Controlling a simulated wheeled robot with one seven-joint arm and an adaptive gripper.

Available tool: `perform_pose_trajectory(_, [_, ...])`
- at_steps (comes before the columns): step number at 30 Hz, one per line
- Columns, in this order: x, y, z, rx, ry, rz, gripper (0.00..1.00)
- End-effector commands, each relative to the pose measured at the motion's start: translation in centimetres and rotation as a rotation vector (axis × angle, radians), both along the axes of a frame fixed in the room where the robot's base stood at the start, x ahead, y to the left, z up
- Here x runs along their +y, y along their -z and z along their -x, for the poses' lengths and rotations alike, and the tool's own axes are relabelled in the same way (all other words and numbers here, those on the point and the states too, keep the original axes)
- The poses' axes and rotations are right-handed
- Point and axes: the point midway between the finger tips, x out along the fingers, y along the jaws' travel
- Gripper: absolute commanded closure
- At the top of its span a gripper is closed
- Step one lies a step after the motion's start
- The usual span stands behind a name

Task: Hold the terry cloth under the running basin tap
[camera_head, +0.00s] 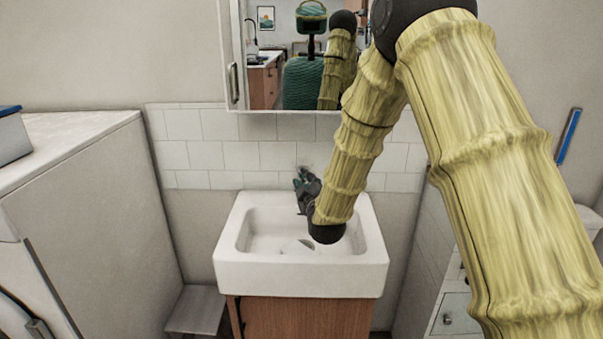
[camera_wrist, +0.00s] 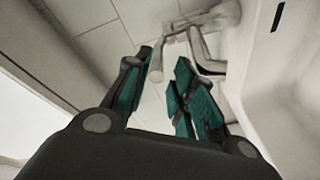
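The white basin (camera_head: 240,272) stands against the tiled wall in the head view; its rim also shows in the wrist view (camera_wrist: 285,75). My gripper (camera_head: 303,182) is above the basin's back part, near the wall. In the wrist view my gripper (camera_wrist: 165,62) has its two teal-padded fingers apart, with nothing clearly held between them. The pale metal tap (camera_wrist: 203,45) is just beyond the fingertips, closer to the right finger; I cannot tell if they touch. In the head view my gripper and arm mostly hide the tap. I see no terry cloth and cannot make out running water.
A mirror cabinet (camera_head: 290,125) hangs above the basin, close to my arm. A white-topped unit (camera_head: 85,140) stands to the left, with a small grey step (camera_head: 197,310) beside it. A wooden cabinet (camera_head: 300,318) is under the basin. The basin's front is clear.

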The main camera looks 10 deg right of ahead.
Motion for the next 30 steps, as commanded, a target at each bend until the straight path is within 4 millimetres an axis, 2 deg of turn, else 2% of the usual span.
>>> perform_pose_trajectory(3, [-0.2,-0.2,-1.9,-0.001,0.002,-0.002,0.75])
perform_pose_trajectory(10, [-0.5,-0.1,-4.6,-0.001,0.003,-0.001,0.75])
perform_pose_trajectory(15, [-0.6,-0.1,-5.5,0.0,0.004,0.0,0.75])
perform_pose_trajectory(24, [-0.5,0.0,-5.6,0.0,0.004,0.0,0.75])
perform_pose_trajectory(28, [-0.5,0.0,-5.6,0.0,0.004,-0.001,0.99])
perform_pose_trajectory(30, [-0.5,0.0,-5.6,0.0,0.004,-0.001,1.0])
